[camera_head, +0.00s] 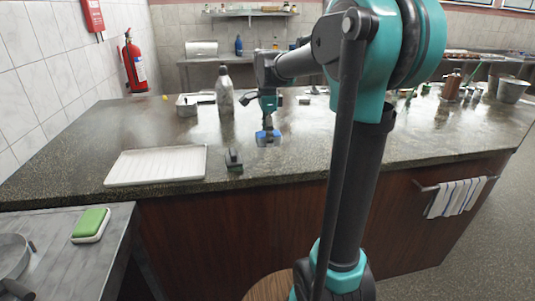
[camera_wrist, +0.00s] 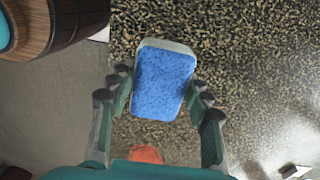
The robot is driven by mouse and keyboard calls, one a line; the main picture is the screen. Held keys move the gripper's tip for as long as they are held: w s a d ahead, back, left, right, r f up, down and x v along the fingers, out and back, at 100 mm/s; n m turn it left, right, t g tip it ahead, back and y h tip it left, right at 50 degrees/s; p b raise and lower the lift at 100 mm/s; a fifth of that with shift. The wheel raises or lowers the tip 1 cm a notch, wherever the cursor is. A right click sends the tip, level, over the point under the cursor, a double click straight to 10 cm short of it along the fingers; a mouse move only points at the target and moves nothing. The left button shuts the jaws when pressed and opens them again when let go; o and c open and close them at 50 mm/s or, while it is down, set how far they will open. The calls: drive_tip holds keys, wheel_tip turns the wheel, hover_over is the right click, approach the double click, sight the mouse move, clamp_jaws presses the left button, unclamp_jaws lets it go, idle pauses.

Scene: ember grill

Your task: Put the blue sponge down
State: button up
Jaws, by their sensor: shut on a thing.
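The blue sponge (camera_head: 268,138) is a blue block with a pale layer underneath. My gripper (camera_head: 268,125) points down over the middle of the dark speckled countertop (camera_head: 310,155) and is shut on the sponge. In the wrist view the sponge (camera_wrist: 163,85) sits between the two fingers of my gripper (camera_wrist: 158,84), its blue face toward the camera. The speckled counter lies beneath it. The sponge is at or just above the counter; I cannot tell whether it touches.
A white ribbed tray (camera_head: 157,166) lies to the left, with a small dark green-based object (camera_head: 233,160) beside it. A clear bottle (camera_head: 225,92) and a metal container (camera_head: 187,105) stand behind. A green sponge (camera_head: 91,223) lies on the side table. Counter right of my gripper is mostly clear.

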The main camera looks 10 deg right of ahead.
sight(268, 161)
drive_tip(key=shift+f, duration=3.5)
drive_tip(key=o, duration=1.2)
drive_tip(key=shift+f, duration=0.15)
wheel_tip(268, 161, up, 12)
drive_tip(key=shift+r, duration=0.2)
